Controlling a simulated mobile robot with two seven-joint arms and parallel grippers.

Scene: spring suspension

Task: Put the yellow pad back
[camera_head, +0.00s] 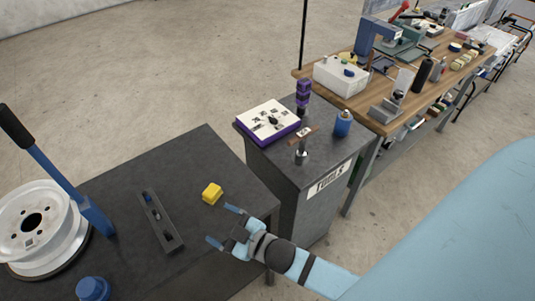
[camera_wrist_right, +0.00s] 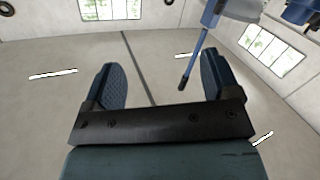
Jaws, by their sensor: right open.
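The yellow pad (camera_head: 212,194) is a small block lying on the dark table (camera_head: 205,150), near its right edge. My right gripper (camera_head: 222,226) is open and empty in the head view, just below and right of the pad, with a gap between them. In the right wrist view its two fingers (camera_wrist_right: 158,85) stand wide apart with nothing between them. That view looks toward the room's floor and walls, and the pad does not show there. My left gripper is not in view.
A dark narrow tray (camera_head: 170,238) lies left of the pad, beside a white wheel rim (camera_head: 32,225) and a blue-and-black lever (camera_head: 55,170). A blue cap (camera_head: 93,289) sits at the front. A tool cabinet (camera_head: 310,200) and a wooden workbench (camera_head: 365,104) stand right.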

